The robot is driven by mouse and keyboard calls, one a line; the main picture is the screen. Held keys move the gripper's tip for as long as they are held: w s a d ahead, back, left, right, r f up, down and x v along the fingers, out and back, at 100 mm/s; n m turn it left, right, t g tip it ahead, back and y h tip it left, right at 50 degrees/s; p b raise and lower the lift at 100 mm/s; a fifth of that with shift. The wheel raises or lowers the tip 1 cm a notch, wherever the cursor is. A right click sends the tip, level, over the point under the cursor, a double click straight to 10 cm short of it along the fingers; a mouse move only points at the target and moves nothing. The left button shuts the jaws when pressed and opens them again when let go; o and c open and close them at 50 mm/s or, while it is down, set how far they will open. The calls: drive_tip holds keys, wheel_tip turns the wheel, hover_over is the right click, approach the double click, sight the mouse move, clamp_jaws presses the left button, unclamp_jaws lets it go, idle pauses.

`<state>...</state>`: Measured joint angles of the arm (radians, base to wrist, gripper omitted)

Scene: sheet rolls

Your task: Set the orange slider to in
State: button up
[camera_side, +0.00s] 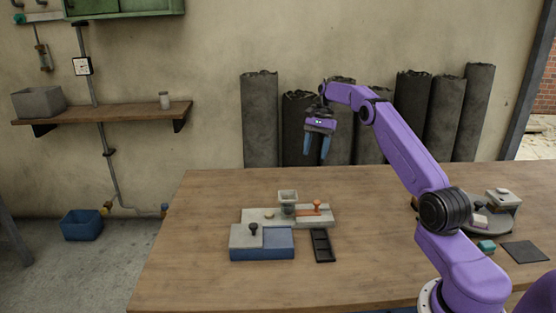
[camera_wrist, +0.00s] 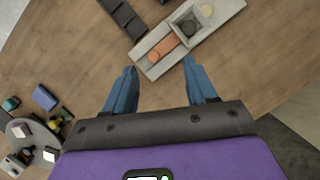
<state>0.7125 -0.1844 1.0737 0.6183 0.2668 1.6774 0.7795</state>
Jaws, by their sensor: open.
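The orange slider (camera_side: 317,206) is a small knob on a flat orange strip, set on the right part of a grey block (camera_side: 258,216) on the table. In the wrist view the orange slider (camera_wrist: 157,54) lies on the grey block (camera_wrist: 148,71), beside a square grey cup (camera_wrist: 188,27). My gripper (camera_side: 317,157) is open and empty, high above the table behind the block, with blue fingers pointing down. In the wrist view my gripper (camera_wrist: 160,75) shows its two fingers wide apart, with the orange slider between them in the picture.
A blue-and-grey box (camera_side: 262,250) with a dark knob stands in front of the grey block. A black compartment tray (camera_side: 322,246) lies to its right. A round grey tray (camera_side: 490,224) with several small items sits at the right. Dark rolls (camera_side: 260,120) stand against the wall.

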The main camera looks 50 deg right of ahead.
drive_tip(key=s+a+r+n+h, duration=0.1)
drive_tip(key=a+n, duration=0.3)
drive_tip(key=a, duration=0.7)
drive_tip(key=s+a+r+n+g+h, duration=0.1)
drive_tip(key=a+r+n, duration=0.3)
drive_tip(key=a, duration=0.7)
drive_tip(key=shift+s+a+r, duration=0.15)
drive_tip(key=shift+s+a, duration=0.05)
drive_tip(key=shift+s, duration=0.3)
drive_tip(key=m+t+y, duration=0.2)
drive_tip(key=m+t, duration=0.1)
drive_tip(key=m, duration=1.2)
hover_over(317, 201)
drive_tip(key=s+d, duration=0.3)
drive_tip(key=d, duration=0.4)
wheel_tip(317, 201, down, 8)
drive_tip(key=x, duration=1.7)
drive_tip(key=shift+w+a, duration=0.3)
drive_tip(key=shift+w, duration=0.05)
